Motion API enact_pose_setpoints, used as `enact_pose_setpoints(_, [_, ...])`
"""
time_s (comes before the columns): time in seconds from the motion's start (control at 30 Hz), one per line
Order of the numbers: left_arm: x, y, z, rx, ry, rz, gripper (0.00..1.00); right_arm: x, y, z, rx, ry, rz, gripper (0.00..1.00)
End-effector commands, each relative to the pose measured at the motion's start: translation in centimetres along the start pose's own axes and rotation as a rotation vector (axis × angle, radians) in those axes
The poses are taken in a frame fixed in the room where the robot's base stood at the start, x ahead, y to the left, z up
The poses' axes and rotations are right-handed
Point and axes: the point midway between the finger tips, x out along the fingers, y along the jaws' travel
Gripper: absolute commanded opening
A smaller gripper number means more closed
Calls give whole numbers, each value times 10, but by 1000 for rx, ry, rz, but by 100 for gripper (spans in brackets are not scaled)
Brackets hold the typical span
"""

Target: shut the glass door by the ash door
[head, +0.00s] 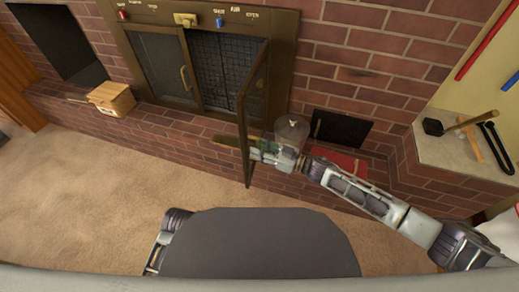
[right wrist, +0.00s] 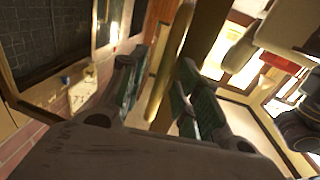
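The fireplace's right glass door (head: 243,105) stands swung out from the brass surround, seen nearly edge-on in the head view. The left glass door (head: 160,68) is shut. The black ash door (head: 341,128) is in the brick to the right of the open door. My right gripper (head: 257,148) is at the open door's outer part, on its right side. A brass bar (head: 228,141) shows just left of the frame. In the right wrist view, the fingers (right wrist: 160,95) are spread, with a brass bar (right wrist: 172,65) showing between them; contact is unclear. My left gripper is out of view.
A wooden box (head: 112,98) sits on the brick hearth at left. A clear glass-like object (head: 291,130) appears beside my right wrist. A hammer (head: 455,124) and other tools lie on the pale ledge at right. Carpet in front is open.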

Motion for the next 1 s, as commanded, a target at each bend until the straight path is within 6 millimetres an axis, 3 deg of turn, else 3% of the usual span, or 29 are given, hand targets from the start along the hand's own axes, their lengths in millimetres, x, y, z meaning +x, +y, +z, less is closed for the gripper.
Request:
enact_pose_setpoints(0.33, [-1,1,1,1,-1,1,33,2,0,0,0,0,0,31])
enact_pose_setpoints(0.6, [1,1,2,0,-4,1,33,2,0,0,0,0,0,0])
enact_pose_setpoints(1.0, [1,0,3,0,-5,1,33,2,-1,0,0,0,1,0])
